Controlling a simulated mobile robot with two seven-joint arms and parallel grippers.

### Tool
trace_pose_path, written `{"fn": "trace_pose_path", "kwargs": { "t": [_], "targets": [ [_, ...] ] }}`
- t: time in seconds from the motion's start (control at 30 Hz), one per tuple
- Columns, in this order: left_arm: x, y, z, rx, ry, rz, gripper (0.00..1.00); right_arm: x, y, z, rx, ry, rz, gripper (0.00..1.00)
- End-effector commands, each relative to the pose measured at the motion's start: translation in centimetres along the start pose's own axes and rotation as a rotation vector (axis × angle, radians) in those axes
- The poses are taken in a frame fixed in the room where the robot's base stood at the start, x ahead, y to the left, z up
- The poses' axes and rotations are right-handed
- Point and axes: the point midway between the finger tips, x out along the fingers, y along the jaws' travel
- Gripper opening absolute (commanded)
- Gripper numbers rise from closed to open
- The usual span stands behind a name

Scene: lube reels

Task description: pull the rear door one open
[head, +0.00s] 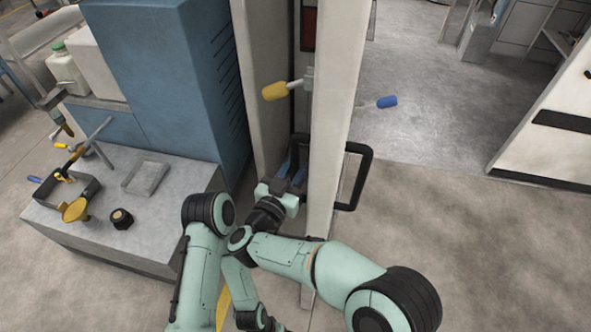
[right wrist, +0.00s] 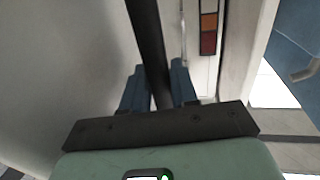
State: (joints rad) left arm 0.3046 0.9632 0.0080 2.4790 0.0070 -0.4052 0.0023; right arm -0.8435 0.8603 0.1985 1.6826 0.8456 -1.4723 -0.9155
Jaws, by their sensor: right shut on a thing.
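Rear door one appears to be among the tall pale panels (head: 335,115) in the middle of the head view; which panel it is, I cannot tell. My right gripper (head: 290,180) reaches into the narrow gap between two panels. In the right wrist view its blue fingers (right wrist: 160,90) lie on either side of a black upright handle bar (right wrist: 149,45), shut on it. A pale surface (right wrist: 75,65) is left of the bar. My left arm shows low in the head view, but its gripper is not clearly visible.
A black loop handle (head: 362,178) sticks out right of the panel. A yellow lever (head: 275,91) and a blue lever (head: 386,102) project nearby. A grey bench (head: 165,228) with tools and a blue cabinet (head: 160,60) stand left. Floor is open at right.

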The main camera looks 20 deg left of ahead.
Motion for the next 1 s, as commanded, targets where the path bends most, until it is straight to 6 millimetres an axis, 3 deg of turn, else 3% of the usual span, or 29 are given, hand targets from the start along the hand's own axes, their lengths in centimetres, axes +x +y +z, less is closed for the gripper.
{"fn": "trace_pose_path", "kwargs": {
  "t": [0.2, 0.23, 0.27, 1.0],
  "targets": [
    [-0.01, 0.01, 0.0, 0.0, 0.0, 0.0, 0.43, 0.11, -0.02, -0.4, 0.006, 0.007, 0.0, 0.0],
    [-0.01, 0.01, 0.0, 0.0, 0.0, 0.0, 0.43, 0.1, -0.02, -0.39, 0.006, 0.007, 0.0, 0.34],
    [-0.01, 0.01, 0.01, 0.0, 0.0, 0.0, 0.43, 0.1, -0.01, -0.38, 0.006, 0.007, 0.0, 0.44],
    [-0.06, 0.02, 0.01, 0.0, 0.0, 0.0, 0.43, 0.28, 0.14, -0.03, 0.002, 0.0, -0.003, 0.46]
  ]
}}
